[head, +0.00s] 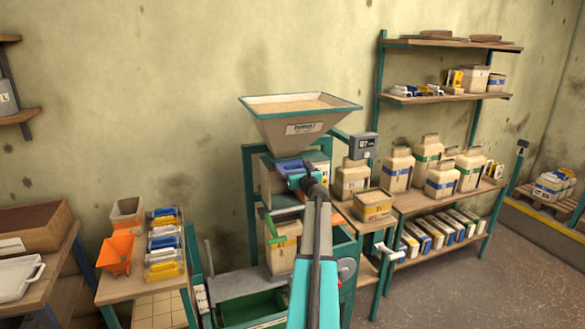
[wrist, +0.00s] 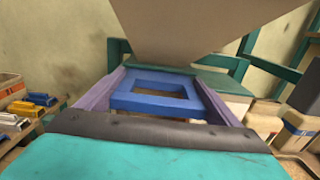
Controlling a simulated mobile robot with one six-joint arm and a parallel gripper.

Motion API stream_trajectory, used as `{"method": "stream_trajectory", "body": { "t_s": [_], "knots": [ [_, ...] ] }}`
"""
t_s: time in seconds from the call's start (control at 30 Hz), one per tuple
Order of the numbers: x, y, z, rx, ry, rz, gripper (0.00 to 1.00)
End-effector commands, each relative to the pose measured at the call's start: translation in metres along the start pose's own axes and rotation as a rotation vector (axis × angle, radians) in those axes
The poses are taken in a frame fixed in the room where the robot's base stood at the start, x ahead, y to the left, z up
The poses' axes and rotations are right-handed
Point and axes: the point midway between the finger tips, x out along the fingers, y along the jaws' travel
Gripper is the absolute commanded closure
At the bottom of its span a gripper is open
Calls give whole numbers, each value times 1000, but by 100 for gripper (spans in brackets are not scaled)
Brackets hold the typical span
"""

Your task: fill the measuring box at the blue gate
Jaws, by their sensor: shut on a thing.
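The hopper (head: 300,123), full of tan grain, stands on a teal frame at the centre of the head view. The blue gate (head: 296,168) shows just below its spout, partly hidden by my arm. In the wrist view the blue gate's frame-shaped handle (wrist: 155,104) lies between the two purplish jaws of my gripper (wrist: 158,80). My gripper (head: 305,181) is shut on this handle. A tan box (head: 283,252) with a green handle in front of it sits lower in the frame. I cannot tell whether it is the measuring box, or see any grain flowing.
An orange funnel (head: 116,252) and several small packs stand on the left table. A grey display box (head: 363,145) is beside the hopper. Tan containers with coloured bands (head: 397,170) crowd the right shelf. The floor (head: 450,265) at the lower right is clear.

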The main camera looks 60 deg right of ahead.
Motion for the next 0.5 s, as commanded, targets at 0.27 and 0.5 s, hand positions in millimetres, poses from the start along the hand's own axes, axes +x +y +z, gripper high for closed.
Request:
{"method": "stream_trajectory", "body": {
  "t_s": [0.27, 0.5],
  "knots": [
    [-31, -1, -1, -2, 1, -3, 54],
    [-42, -1, -1, -2, 2, -3, 54]
  ]
}}
